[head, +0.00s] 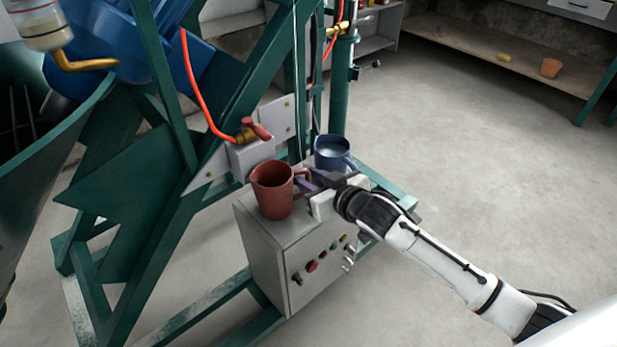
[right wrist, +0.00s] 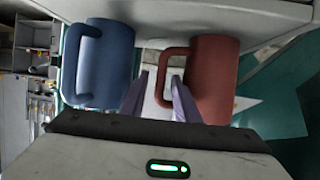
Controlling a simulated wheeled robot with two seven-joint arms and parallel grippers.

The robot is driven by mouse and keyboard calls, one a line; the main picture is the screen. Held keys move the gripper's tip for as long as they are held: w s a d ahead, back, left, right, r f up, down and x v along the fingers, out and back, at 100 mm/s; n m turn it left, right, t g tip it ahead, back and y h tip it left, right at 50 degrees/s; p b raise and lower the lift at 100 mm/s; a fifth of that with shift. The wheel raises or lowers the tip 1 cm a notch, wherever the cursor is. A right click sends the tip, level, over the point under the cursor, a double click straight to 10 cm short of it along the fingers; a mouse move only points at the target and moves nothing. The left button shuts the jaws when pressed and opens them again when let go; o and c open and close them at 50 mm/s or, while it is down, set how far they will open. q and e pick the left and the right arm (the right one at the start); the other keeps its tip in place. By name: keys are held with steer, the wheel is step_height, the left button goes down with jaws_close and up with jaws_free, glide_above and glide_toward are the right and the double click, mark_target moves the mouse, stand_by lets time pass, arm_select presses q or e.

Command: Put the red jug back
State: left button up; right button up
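The red jug (head: 272,190) appears to stand upright on top of the grey control box (head: 270,262), its handle toward my right gripper. My right gripper (head: 308,182) reaches in from the right at the handle. In the right wrist view, its two purple fingers (right wrist: 160,102) are apart. The handle of the red jug (right wrist: 212,78) shows between them, with a gap visible; contact cannot be told. A blue jug (head: 332,154) with pale contents stands just behind the gripper; it also shows in the right wrist view (right wrist: 107,65). My left gripper is not in view.
A valve with a red handle (head: 257,130) and an orange hose sits above the box. Green machine frame beams (head: 180,160) crowd the left. A shelf at the back right holds an orange pot (head: 551,67). The floor at right is clear.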

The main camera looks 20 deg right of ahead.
steer(key=shift+r, duration=0.2)
steer(key=p+v, duration=0.2)
steer(key=v, duration=0.9)
steer(key=s+a+f+g, duration=0.2)
steer(key=s+a+f, duration=0.2)
steer(key=s+f, duration=0.4)
steer(key=s+a+f+g, duration=0.2)
steer(key=s+a+f, duration=0.2)
steer(key=s+f, duration=0.5)
steer(key=s, duration=0.3)
steer(key=shift+s+g, duration=0.3)
